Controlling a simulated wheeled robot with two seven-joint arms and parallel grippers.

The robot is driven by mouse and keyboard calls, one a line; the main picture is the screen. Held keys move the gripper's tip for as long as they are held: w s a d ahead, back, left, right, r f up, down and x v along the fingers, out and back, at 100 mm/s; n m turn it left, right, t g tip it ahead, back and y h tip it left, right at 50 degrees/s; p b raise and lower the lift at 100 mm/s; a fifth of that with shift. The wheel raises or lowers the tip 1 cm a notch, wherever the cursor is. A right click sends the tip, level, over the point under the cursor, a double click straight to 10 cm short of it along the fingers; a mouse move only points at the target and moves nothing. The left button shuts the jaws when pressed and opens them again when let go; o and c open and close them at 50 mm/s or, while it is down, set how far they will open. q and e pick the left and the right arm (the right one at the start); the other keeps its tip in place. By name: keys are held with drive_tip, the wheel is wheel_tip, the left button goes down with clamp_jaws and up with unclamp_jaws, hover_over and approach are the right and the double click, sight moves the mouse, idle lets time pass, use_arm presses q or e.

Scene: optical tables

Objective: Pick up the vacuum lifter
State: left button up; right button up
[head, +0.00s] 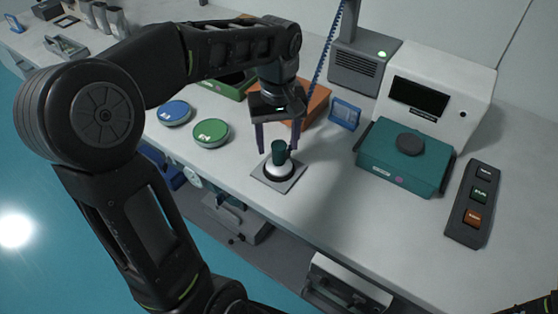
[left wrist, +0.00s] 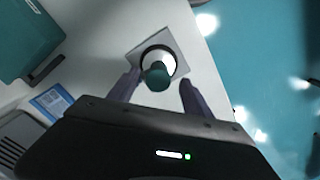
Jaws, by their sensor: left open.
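The vacuum lifter (head: 279,157) stands upright on a small square grey pad (head: 292,180), with a dark green handle above a round white and black base. It also shows in the left wrist view (left wrist: 157,75), seen from above. My left gripper (head: 279,150) points down over it. Its two fingers are spread, one on each side of the handle, and it is open. In the left wrist view the fingertips (left wrist: 160,84) lie on either side of the lifter's near edge. I cannot tell whether they touch it. My right gripper is not clearly in view.
A teal box (head: 398,168) with a dark knob and a button panel (head: 471,205) stand to the right. A green disc (head: 211,132) and a blue disc (head: 174,113) lie to the left. A blue card (head: 345,114) stands behind. The table's front edge is close to the pad.

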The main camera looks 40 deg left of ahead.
sight(279, 158)
use_arm(q)
wheel_tip(279, 158, down, 5)
drive_tip(key=shift+w+d+r, duration=0.1)
drive_tip(key=shift+c, duration=0.2)
idle(0.4)
clamp_jaws()
idle(0.5)
